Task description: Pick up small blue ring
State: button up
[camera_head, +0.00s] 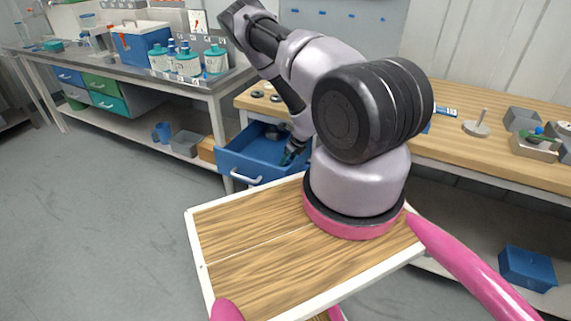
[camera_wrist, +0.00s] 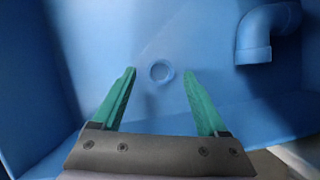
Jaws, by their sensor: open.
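The small blue ring (camera_wrist: 160,72) lies on the floor of the blue drawer, a little beyond and between the fingertips in the wrist view. My gripper (camera_wrist: 159,80) has two green fingers, spread wide with nothing between them. In the head view, my gripper (camera_head: 291,155) reaches down into the open blue drawer (camera_head: 262,167). The ring cannot be made out in the head view.
A blue elbow pipe (camera_wrist: 262,35) lies in the drawer to the right of the ring. The drawer walls stand close around my gripper. The wooden workbench (camera_head: 462,148) is above and behind the drawer, with small parts on it.

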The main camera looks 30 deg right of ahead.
grip_shut()
